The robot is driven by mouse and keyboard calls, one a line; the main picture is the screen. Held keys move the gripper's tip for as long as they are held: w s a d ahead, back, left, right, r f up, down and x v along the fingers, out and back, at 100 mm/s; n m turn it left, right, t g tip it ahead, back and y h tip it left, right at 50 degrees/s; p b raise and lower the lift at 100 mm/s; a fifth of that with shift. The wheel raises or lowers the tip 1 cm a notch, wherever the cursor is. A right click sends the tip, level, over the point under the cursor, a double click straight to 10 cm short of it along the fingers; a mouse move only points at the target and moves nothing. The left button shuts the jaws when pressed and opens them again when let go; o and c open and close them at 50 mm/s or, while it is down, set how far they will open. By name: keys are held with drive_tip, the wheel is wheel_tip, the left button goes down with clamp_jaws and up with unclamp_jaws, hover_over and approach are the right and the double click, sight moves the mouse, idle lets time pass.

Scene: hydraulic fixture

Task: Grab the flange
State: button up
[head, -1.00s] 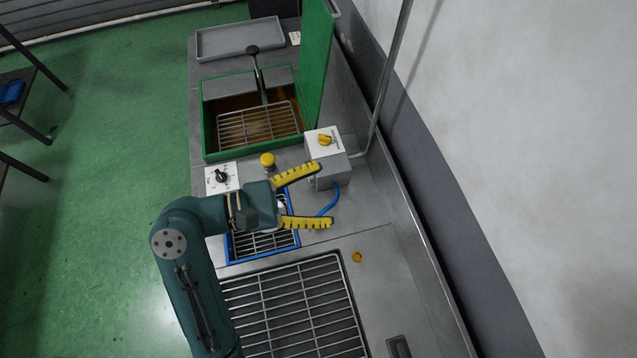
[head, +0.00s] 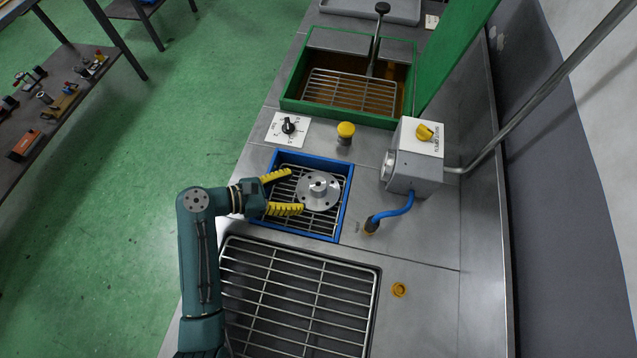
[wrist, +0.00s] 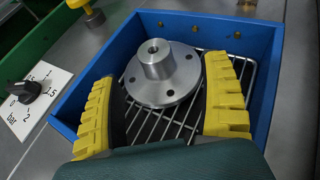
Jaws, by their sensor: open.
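The flange (head: 318,190) is a silver metal disc with a raised hub and bolt holes. It lies on the wire grate inside the blue-rimmed tray (head: 345,205), hub up. My gripper (head: 296,191) is open, with its yellow ridged fingers pointing right toward the flange. In the wrist view the flange (wrist: 164,75) sits between and ahead of the spread fingers of my gripper (wrist: 168,118). The right finger overlaps the flange's edge in that view; I cannot tell whether they touch.
A grey box with a yellow knob (head: 416,157) and a blue hose (head: 392,209) stand right of the tray. A yellow button (head: 345,133) and a black dial (head: 289,126) are behind it. A green-rimmed basin (head: 290,93) is farther back. A large grate (head: 295,295) lies in front.

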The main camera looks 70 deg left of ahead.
sight(315, 185)
drive_tip(key=x, duration=0.2)
drive_tip(key=b+x, duration=0.1)
drive_tip(key=x, duration=0.3)
drive_tip(key=shift+w+a, duration=0.3)
drive_tip(key=shift+a, duration=0.1)
drive_tip(key=shift+s, duration=0.1)
drive_tip(key=c, duration=1.4)
